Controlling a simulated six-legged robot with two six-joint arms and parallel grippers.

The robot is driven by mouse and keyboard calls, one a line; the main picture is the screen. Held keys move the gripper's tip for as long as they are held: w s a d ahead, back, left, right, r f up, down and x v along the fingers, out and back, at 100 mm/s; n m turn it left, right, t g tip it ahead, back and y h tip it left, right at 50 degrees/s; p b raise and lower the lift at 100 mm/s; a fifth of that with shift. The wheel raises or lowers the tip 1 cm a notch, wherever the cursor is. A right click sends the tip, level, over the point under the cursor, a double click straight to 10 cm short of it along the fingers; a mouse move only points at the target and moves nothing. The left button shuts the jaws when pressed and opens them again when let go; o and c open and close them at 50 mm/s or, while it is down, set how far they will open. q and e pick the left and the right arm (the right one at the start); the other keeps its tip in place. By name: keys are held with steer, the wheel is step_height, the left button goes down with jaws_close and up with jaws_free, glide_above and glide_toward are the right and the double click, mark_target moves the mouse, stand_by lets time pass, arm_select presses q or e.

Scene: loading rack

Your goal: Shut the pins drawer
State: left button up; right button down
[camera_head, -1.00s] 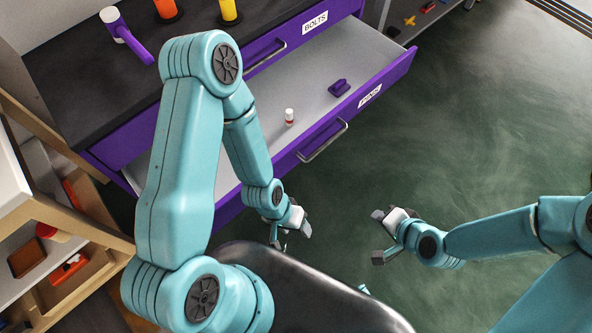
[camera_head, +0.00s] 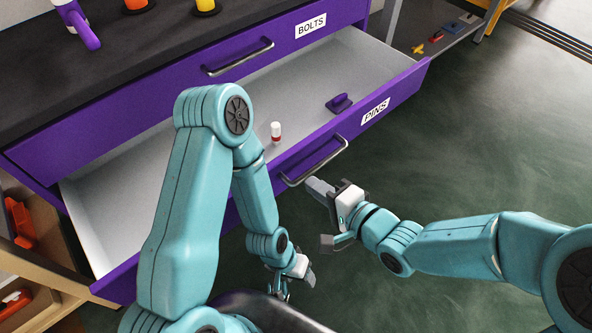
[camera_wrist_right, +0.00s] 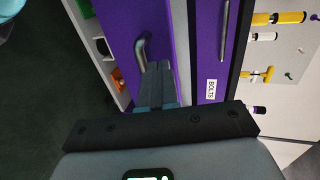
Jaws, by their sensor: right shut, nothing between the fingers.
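The pins drawer (camera_head: 365,128) is purple with a white PINS label and stands pulled well out. Its pale grey inside shows. Its bar handle (camera_head: 316,164) is on the front and also shows in the right wrist view (camera_wrist_right: 142,50). My right gripper (camera_head: 316,187) is shut and empty, its fingertips close to the handle and the drawer front. In the right wrist view its fingers (camera_wrist_right: 157,80) point at the front beside the handle; whether they touch cannot be told. My left gripper (camera_head: 302,273) hangs low in front of the drawer, seemingly empty; its opening is unclear.
A red-and-white small bottle (camera_head: 276,133) and a purple object (camera_head: 340,103) lie inside the drawer. The BOLTS drawer (camera_head: 300,40) above is shut. A dark worktop (camera_head: 120,60) carries several items. Wooden shelving (camera_head: 60,280) stands at lower left. Green floor at right is free.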

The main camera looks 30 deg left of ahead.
mark_target(285, 162)
steer(key=x, duration=0.4)
steer(key=b+x, duration=0.1)
steer(key=x, duration=0.1)
steer(key=shift+a+r, duration=0.15)
steer(key=shift+r, duration=0.1)
steer(key=shift+w+a, duration=0.3)
steer(key=shift+a, duration=0.2)
arm_select(q)
steer(key=shift+s+f, duration=0.15)
steer(key=shift+f, duration=0.6)
arm_select(e)
steer(key=shift+r, duration=0.1)
arm_select(q)
steer(key=shift+a, duration=0.1)
